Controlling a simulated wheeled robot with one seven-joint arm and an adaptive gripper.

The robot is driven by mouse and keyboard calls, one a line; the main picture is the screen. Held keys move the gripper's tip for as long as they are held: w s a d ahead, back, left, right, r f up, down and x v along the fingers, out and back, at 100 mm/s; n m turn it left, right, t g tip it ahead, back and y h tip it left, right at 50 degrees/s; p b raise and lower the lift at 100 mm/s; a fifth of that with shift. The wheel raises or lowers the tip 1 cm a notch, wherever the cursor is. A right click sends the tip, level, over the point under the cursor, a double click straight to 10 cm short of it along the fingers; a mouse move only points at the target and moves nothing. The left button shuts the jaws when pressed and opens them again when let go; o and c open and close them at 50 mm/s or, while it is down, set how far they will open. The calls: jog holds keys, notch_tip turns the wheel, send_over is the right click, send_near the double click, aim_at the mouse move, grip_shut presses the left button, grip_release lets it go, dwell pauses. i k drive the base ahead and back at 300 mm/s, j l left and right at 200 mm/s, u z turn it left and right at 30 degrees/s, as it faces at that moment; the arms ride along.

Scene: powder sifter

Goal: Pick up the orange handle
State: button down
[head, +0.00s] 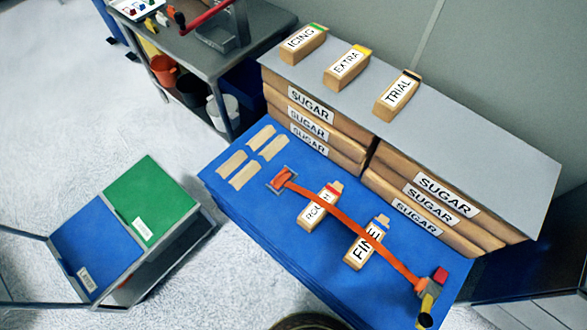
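A long orange handle (340,217) runs diagonally over the blue table top (245,205). It passes across a packet marked FINE (359,251) and by or over a packet whose label seems to read ROUGH (313,212). Its left end meets a grey-framed orange square (283,179). Its right end meets a grey, red and yellow-black piece (430,295) near the table's right end. I cannot tell whether the handle touches the packets. My gripper is not in view, and nothing is seen holding the handle.
Stacked SUGAR packs (318,115) line the back of the table under a grey shelf (450,130) with several labelled blocks. Tan strips (243,175) lie at the left. A green-and-blue-topped bin (150,200) stands left; a grey workbench (195,50) stands behind. Pale floor (80,120) is open.

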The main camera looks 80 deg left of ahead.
aim_at(284, 176)
jog(key=u, duration=2.35)
